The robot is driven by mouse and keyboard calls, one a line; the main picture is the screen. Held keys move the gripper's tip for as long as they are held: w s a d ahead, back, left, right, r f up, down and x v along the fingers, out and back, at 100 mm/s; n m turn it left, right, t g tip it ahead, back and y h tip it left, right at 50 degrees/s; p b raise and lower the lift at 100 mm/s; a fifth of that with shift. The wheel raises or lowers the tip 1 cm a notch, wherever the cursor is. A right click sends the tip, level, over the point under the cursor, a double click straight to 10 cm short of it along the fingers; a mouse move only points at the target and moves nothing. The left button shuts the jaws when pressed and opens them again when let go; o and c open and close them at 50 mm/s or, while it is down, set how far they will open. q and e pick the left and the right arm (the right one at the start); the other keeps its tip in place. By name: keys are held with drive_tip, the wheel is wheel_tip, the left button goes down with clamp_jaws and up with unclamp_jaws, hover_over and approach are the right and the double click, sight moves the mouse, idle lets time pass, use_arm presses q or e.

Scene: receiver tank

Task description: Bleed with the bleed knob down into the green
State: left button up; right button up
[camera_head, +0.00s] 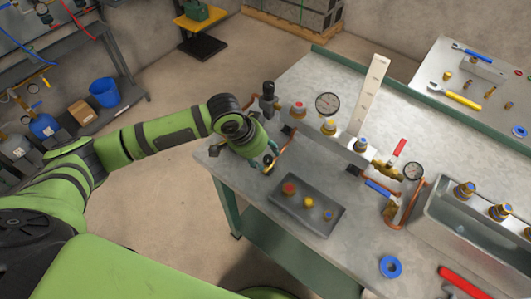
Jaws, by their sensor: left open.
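A metal manifold (343,143) runs across the bench with a red-topped fitting (298,108), a yellow-topped fitting (328,127) and a blue-topped fitting (360,145). One round gauge (327,103) stands behind it; a second gauge (413,171) is at its right end. Their needles and any green band are too small to read. I cannot tell which part is the bleed knob. My left gripper (268,163) is open, low over the bench's left end, beside a copper pipe (286,146). Whether it touches the pipe is unclear. My right gripper is not in view.
A dark tray (270,207) with red, yellow and blue caps lies in front of the manifold. A red lever (399,148), a blue handle (379,188) and a tall pale scale plate (370,92) stand near. A metal bin (445,240) holds more fittings. A blue ring (391,267) lies in front.

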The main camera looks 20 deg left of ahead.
use_arm(q)
drive_tip(key=shift+x, duration=0.75)
drive_tip(key=shift+f, duration=0.15)
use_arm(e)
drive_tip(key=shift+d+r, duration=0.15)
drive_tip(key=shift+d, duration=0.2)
use_arm(q)
clamp_jaws()
drive_tip(key=shift+w+m, duration=0.1)
drive_tip(key=shift+m, duration=0.2)
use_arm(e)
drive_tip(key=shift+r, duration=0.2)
